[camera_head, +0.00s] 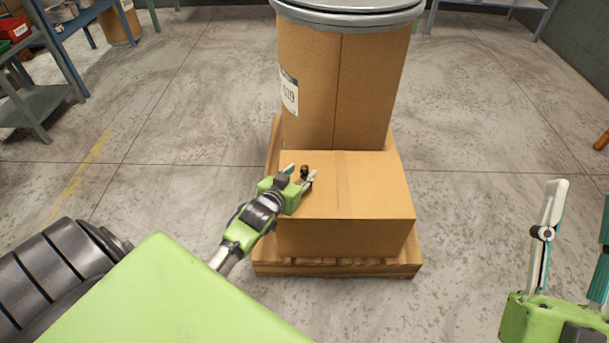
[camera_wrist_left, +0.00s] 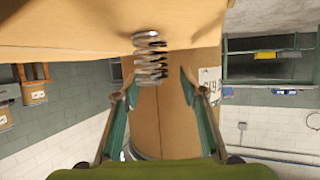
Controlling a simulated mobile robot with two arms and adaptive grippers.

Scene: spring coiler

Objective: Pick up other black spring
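A small dark spring (camera_head: 304,169) stands on top of the cardboard box (camera_head: 375,185), near its back left part. In the left wrist view, which is upside down, the spring (camera_wrist_left: 150,58) shows shiny grey and dark coils against the box top. My left gripper (camera_head: 302,174) is low over the box top with its fingers spread. The spring is in line with the gap between the fingertips (camera_wrist_left: 157,84), and I see no finger closed on it. My right gripper (camera_head: 582,195) is open and empty at the right edge of the head view, away from the box.
A tall cardboard drum (camera_head: 340,90) with a grey metal lid stands right behind the box. Both rest on a wooden pallet (camera_head: 335,268). Shelves (camera_head: 40,105) stand at the far left. The concrete floor around the pallet is clear.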

